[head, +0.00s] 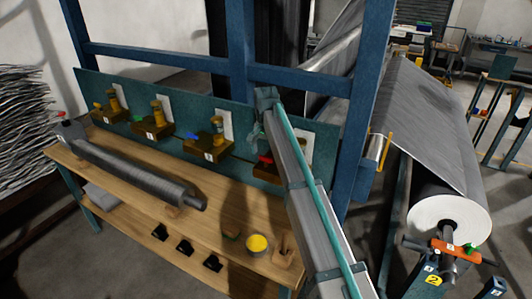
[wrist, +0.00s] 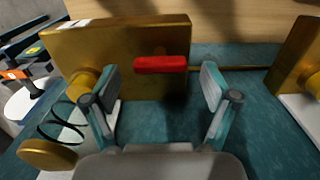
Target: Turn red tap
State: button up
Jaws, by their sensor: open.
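The red tap handle (wrist: 162,64) is a short red bar on a brass valve block (wrist: 130,45) in the wrist view. In the head view the red handle (head: 265,159) shows just left of my arm, which hides part of its valve. My gripper (wrist: 160,74) is open and empty. Its two fingers stand apart on either side of the red bar, with a gap at each end. I cannot tell how far the fingertips reach past the bar in depth.
Another brass block (wrist: 300,55) is at the wrist view's right.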

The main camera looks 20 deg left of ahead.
jog(key=shift+f, duration=0.6)
jog(key=c, duration=1.2)
jog(key=shift+o, duration=0.2)
